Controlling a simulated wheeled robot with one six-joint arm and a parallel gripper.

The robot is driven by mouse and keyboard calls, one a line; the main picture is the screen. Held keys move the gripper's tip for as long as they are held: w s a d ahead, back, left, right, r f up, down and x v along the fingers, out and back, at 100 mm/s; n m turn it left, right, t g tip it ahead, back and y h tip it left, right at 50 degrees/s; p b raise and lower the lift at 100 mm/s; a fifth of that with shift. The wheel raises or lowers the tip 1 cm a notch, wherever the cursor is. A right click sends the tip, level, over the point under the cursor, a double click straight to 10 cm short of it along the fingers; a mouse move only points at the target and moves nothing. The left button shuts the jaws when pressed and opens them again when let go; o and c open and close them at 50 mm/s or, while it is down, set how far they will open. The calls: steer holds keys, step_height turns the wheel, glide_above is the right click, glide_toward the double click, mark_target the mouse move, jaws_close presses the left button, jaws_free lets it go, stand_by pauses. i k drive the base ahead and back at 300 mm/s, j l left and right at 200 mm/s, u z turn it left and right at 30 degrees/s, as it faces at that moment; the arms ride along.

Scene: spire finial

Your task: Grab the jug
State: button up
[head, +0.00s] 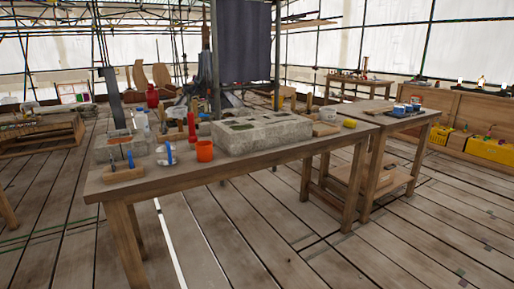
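No thing in the head view is clear enough to be named the jug with certainty. A red vessel (152,96) stands behind the near table, at the left of centre; it is small and its handle cannot be made out. An orange cup-like vessel (204,151) stands on the near table (240,165) close to its front edge. A clear or white bottle-like thing (141,120) stands at the back left of that table. My gripper is not in view.
A big grey stone block (262,134) fills the table's middle. A blue-and-white item (166,154) and a wooden block with blue parts (123,172) lie at the left. A second table (385,118) adjoins at the right. The plank floor in front is clear.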

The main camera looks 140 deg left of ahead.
mark_target(165, 146)
steer(key=u, duration=4.55)
